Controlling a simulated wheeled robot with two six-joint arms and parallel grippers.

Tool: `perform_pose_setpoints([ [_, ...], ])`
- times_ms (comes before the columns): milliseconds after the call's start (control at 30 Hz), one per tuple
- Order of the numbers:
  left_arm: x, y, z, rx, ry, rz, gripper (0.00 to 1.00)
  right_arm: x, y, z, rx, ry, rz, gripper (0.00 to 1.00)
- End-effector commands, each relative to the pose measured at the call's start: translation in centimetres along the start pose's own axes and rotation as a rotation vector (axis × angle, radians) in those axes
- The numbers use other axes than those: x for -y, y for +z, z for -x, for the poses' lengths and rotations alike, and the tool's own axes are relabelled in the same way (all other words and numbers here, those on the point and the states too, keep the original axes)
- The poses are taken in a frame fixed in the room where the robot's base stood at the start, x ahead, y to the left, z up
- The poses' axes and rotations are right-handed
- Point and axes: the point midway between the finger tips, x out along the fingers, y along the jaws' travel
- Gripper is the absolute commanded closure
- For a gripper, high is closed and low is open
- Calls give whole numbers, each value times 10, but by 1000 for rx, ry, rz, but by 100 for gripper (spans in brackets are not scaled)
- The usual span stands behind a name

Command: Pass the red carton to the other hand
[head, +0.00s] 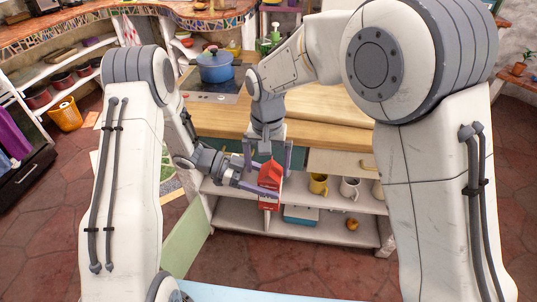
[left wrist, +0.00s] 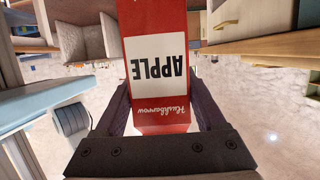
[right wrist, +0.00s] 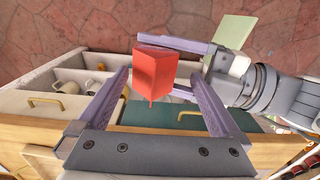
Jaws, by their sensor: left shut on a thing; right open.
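The red carton (head: 270,178) is held upright in mid-air in front of the counter. It has a white label reading APPLE, which shows upside down in the left wrist view (left wrist: 160,62). My left gripper (head: 262,190) is shut on it from the left. My right gripper (head: 268,166) points down from above, open, with its fingers apart on either side of the carton's top. In the right wrist view the carton's top (right wrist: 150,80) shows between the right fingers, nearer the left one. I cannot tell whether the right fingers touch it.
The wooden counter (head: 335,105) is behind the grippers, with a blue pot (head: 215,67) on the hob. Below it, open shelves hold a yellow mug (head: 318,184), a white mug (head: 350,188) and a blue box (head: 299,215). An open green door (head: 186,240) stands at lower left.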

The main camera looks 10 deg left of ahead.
Motion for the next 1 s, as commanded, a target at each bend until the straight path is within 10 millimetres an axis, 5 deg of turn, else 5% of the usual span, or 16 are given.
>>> perform_pose_setpoints([
  [400,0,-1,0,-2,0,-1,100,0,1,-68,2,1,1,0],
  [833,0,-1,0,-2,-1,-1,100,0,0,-78,0,0,2,0],
  [1000,0,-1,0,-2,0,-1,100,1,1,-78,0,-1,2,61],
])
